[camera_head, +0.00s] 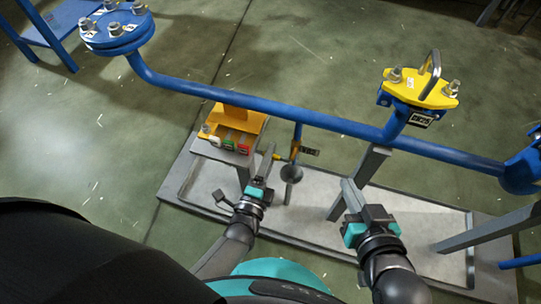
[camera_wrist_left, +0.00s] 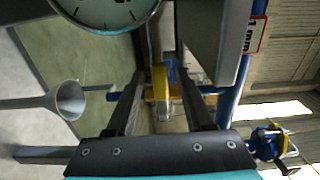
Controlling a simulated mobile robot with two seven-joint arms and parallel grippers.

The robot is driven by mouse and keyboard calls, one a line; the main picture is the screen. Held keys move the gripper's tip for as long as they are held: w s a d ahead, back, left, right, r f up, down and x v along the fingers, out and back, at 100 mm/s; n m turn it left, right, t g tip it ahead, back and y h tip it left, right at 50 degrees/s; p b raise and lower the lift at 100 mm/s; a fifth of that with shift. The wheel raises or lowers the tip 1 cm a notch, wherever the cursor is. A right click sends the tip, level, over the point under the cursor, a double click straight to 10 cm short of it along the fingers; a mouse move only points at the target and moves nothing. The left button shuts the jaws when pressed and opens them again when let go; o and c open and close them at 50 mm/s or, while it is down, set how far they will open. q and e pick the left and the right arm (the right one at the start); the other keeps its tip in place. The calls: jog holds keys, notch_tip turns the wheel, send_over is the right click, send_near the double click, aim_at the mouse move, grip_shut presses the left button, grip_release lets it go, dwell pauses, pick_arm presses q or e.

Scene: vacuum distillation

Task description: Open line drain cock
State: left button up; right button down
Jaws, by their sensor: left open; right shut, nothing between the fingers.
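The line drain cock hangs from the blue pipe on a short blue branch (camera_head: 297,133). Its yellow handle (camera_head: 277,157) points left in the head view, with a dark tag beside it. My left gripper (camera_head: 268,160) is open, its fingertips close to the handle. In the left wrist view the yellow handle (camera_wrist_left: 160,78) shows between the two open fingers; I cannot tell whether they touch it. A grey funnel (camera_head: 291,172) stands below the cock and also shows in the left wrist view (camera_wrist_left: 68,100). My right gripper (camera_head: 348,187) is shut and empty, right of the funnel.
The long blue pipe (camera_head: 230,97) crosses above the grey tray (camera_head: 430,215). A yellow box (camera_head: 240,121) with coloured parts stands left of the cock. A grey post (camera_head: 360,180) rises near my right gripper. A dial gauge (camera_wrist_left: 108,8) is close in the wrist view.

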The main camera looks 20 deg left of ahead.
pick_arm(q)
jog(key=shift+w, duration=0.4)
grip_shut()
dwell(0.4)
dwell(1.0)
